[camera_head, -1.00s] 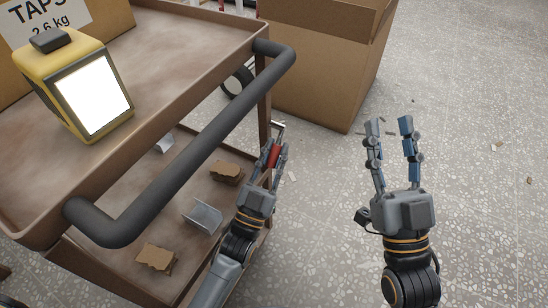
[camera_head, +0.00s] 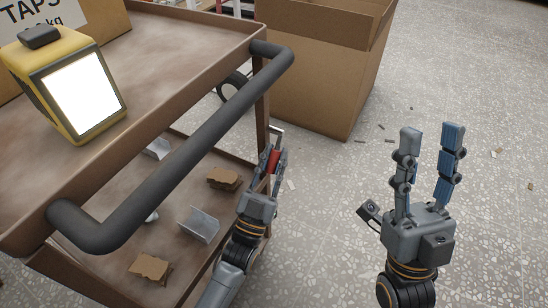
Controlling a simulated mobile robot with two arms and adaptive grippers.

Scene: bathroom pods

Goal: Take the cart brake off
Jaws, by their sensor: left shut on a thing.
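The brown cart (camera_head: 165,60) stands at the left with a dark push handle (camera_head: 180,160) along its near side. A red brake grip (camera_head: 268,158) on a thin metal lever (camera_head: 276,130) shows by the cart's right corner post. My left gripper (camera_head: 268,165) is shut on the red grip, its fingers on both sides of it. The lower end of the lever is hidden by the fingers. My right gripper (camera_head: 430,150) is open and empty, pointing up over the floor at the right, clear of the cart.
A yellow work lamp (camera_head: 65,85) with a bright face stands on the cart's top shelf beside a cardboard box. The lower shelf holds metal brackets (camera_head: 199,225) and cardboard scraps (camera_head: 224,178). A large open box (camera_head: 310,70) stands behind. The floor at right is mostly clear.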

